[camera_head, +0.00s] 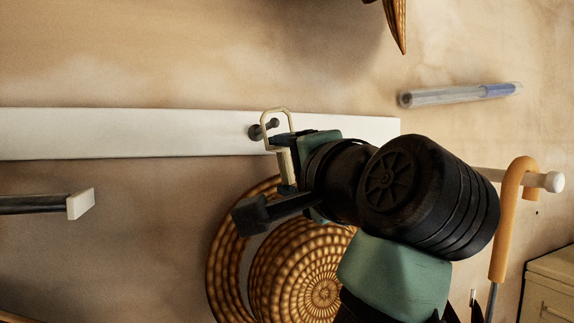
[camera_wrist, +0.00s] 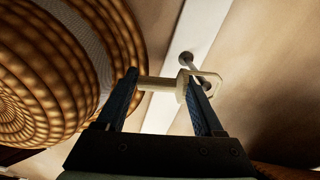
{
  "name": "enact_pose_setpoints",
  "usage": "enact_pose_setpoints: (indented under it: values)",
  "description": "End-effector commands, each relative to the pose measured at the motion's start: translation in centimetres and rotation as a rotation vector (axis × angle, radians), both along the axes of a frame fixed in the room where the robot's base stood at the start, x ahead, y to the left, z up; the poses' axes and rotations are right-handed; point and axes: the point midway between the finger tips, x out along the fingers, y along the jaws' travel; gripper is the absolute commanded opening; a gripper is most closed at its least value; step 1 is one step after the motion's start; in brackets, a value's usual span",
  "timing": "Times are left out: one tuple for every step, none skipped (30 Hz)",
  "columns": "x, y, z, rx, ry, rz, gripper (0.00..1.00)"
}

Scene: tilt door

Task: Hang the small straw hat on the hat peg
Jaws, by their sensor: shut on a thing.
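The straw hat (camera_head: 325,292), brown and woven with a round spiral crown, is below the white board in the head view, partly hidden by my arm. In the wrist view the hat (camera_wrist: 40,85) fills the left side. A cream stem with a squared loop (camera_head: 277,108) is at its upper edge. My gripper (camera_head: 284,165) is shut on the stem, which spans between the fingers in the wrist view (camera_wrist: 158,83). The dark peg (camera_head: 257,133) sticks out of the board. Its knob shows within the loop's outline; I cannot tell whether the loop is around it.
The white board (camera_head: 120,133) runs across the wall. A dark bar with a white end (camera_head: 80,204) juts in at left.

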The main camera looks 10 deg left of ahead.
Motion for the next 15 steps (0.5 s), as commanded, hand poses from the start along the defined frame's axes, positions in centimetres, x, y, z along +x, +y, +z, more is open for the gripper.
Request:
enact_pose_setpoints:
  values:
    - [0.12,0.11,0.04,0.000,0.000,0.001,0.08]
    - [0.18,0.16,0.04,0.000,0.000,0.001,0.08]
    - [0.27,0.21,0.04,0.000,0.000,0.001,0.08]
    - [0.33,0.26,0.04,0.000,0.000,0.000,0.08]
    - [0.40,0.29,0.04,0.001,-0.001,0.000,0.08]
    - [0.48,0.34,0.04,0.001,-0.001,0.000,0.08]
    - [0.54,0.38,0.04,0.001,-0.001,0.000,0.08]
    - [0.59,0.43,0.03,0.001,-0.001,0.000,0.08]
    - [0.67,0.48,0.03,0.001,-0.001,0.000,0.08]
    - [0.73,0.52,0.02,0.000,0.000,0.000,0.08]
    - [0.79,0.57,0.01,0.000,0.000,0.000,0.08]
    - [0.88,0.63,0.00,0.000,0.000,0.000,0.08]
    - [0.94,0.66,-0.01,0.000,0.000,0.000,0.08]
    - [1.01,0.71,-0.01,0.000,0.000,0.000,0.08]
    - [1.10,0.77,-0.02,0.000,0.000,0.000,0.08]
